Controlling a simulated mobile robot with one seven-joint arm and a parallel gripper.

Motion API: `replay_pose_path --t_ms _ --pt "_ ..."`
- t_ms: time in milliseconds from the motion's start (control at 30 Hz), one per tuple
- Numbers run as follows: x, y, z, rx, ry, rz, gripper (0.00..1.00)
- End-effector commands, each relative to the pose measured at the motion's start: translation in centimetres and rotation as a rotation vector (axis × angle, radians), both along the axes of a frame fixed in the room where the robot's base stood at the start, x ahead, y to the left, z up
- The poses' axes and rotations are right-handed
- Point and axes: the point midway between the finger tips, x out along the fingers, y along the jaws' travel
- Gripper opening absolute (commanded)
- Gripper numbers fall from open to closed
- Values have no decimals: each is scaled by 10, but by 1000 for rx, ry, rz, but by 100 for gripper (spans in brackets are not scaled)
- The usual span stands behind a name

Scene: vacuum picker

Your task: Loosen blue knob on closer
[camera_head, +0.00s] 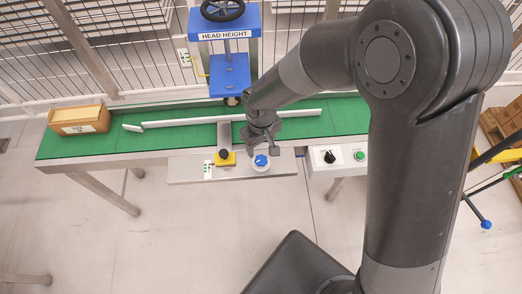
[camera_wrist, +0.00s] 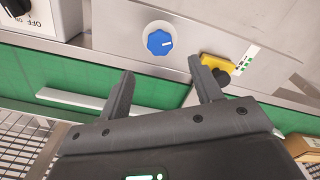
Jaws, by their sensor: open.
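The blue knob (camera_head: 261,160) sits on a white round dial on the metal side plate (camera_head: 190,170) at the front of the conveyor. I cannot tell the exact gap; the wrist view shows no contact.
A yellow block with a black knob (camera_head: 225,157) is beside the blue knob. A white control box (camera_head: 337,158) with black and green knobs stands right. The green conveyor (camera_head: 180,137) carries a cardboard box (camera_head: 80,120) and a pale rail. A blue HEAD HEIGHT machine (camera_head: 226,60) stands behind.

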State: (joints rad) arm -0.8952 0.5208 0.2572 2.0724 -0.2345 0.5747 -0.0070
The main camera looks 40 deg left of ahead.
Motion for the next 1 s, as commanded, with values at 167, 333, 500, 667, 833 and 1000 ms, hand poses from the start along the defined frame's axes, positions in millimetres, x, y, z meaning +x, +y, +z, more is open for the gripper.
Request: replay_pose_path --t_ms 167,333,500,667,833,1000 --pt "0 0 22 2 -1 0 59" --pt "0 0 28 -1 0 0 59" --pt "0 0 28 -1 0 0 59" --pt "0 0 28 -1 0 0 59" --pt "0 0 28 0 0 0 59" --pt "17 -13 45 11 -19 -46 59"
